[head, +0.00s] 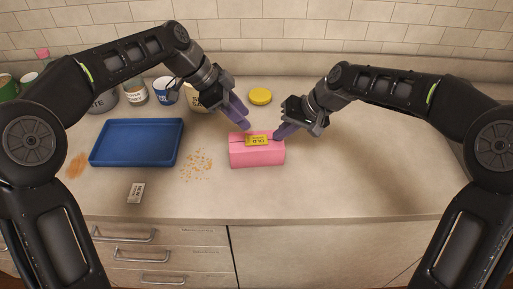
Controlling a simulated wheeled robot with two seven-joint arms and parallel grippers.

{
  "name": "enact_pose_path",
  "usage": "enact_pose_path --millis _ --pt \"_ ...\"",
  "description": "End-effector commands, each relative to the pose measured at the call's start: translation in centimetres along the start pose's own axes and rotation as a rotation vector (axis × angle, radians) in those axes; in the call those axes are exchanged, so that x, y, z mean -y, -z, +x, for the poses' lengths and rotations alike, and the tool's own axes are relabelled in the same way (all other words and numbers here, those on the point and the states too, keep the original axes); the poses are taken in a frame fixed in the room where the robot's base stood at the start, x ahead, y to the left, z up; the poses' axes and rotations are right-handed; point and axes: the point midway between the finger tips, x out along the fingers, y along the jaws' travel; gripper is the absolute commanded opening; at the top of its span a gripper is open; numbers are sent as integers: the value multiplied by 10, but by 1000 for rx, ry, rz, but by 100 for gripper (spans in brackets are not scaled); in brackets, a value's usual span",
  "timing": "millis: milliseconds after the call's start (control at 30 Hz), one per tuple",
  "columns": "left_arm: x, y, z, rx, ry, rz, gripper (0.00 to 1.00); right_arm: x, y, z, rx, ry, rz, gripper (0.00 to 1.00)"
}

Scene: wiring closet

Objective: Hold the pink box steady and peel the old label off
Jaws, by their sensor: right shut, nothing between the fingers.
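The pink box (257,159) lies on the counter near the middle of the head view. The yellow old label (258,141) is on its top and hangs over the upper front edge. My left gripper (241,121) is at the back left of the box, with its purple fingers close to the top edge. I cannot tell whether it touches the box or how far its fingers are apart. My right gripper (277,134) is shut and empty, its tips at the box's upper right edge, just right of the label.
A blue tray (138,163) stands to the left, with crumbs (197,165) between it and the box. A yellow lid (260,96) and several cans stand behind. The counter to the right is clear.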

Motion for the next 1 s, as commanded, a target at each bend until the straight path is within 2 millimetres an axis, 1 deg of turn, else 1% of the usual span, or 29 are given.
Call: enact_pose_path --millis 33,367,1000 --pt "0 -1 1 0 0 0 35 -4 -6 5 16 -4 3 0" --pt "0 -2 2 0 0 0 35 -4 -6 6 19 -5 3 0" --pt "0 -16 25 0 -1 -1 35 -6 -7 6 20 -6 4 0"
